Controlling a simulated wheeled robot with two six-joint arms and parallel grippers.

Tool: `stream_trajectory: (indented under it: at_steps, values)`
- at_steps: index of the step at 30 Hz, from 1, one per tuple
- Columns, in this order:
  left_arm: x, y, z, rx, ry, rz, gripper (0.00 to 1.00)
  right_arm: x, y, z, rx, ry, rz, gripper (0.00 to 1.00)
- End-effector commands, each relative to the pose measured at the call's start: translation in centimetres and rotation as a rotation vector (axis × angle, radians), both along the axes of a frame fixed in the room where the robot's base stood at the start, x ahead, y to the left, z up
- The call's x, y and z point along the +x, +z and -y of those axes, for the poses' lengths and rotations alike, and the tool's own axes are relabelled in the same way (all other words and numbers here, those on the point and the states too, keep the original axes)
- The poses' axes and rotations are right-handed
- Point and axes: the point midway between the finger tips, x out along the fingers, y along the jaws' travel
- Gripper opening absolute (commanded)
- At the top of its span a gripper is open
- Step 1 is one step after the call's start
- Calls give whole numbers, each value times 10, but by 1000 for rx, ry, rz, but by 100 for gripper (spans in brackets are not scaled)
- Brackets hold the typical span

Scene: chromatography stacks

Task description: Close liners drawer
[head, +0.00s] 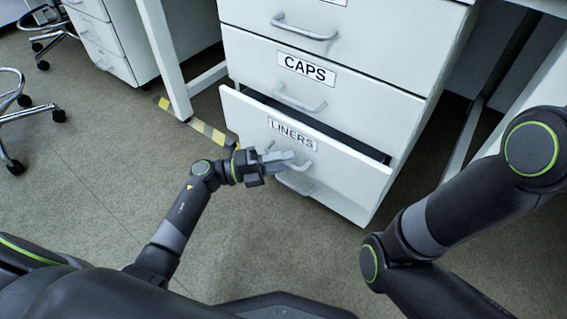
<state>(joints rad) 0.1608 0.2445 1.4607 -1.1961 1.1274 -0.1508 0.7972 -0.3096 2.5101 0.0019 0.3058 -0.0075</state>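The liners drawer (345,178) is the bottom drawer of a white cabinet, labelled LINERS. It stands partly open, with a dark gap showing along its top edge. Its handle (303,168) is on the front panel below the label. My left gripper (287,160) is at the drawer front, with its grey fingers at the handle. I cannot tell whether the fingers are closed on the handle or only beside it. My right arm (450,225) comes in at the right, and its gripper is out of view.
The CAPS drawer (350,95) above is shut, as is the drawer over it. A table leg with yellow-black floor tape (207,130) stands left of the cabinet. Wheeled chairs (15,110) are at far left. The floor (110,190) before the cabinet is clear.

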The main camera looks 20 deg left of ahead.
Motion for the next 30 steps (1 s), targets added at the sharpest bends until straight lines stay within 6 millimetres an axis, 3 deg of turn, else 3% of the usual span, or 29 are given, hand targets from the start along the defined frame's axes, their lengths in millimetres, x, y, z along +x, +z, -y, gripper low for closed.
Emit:
stream_trajectory:
  at_steps: [8,16,30]
  values:
    - [1,1,2,-1,0,0,32,-1,0,0,1,1,2,36]
    - [1,0,2,0,0,0,0,-1,0,0,2,2,4,36]
    - [1,2,1,0,0,0,0,-2,4,0,3,2,8,36]
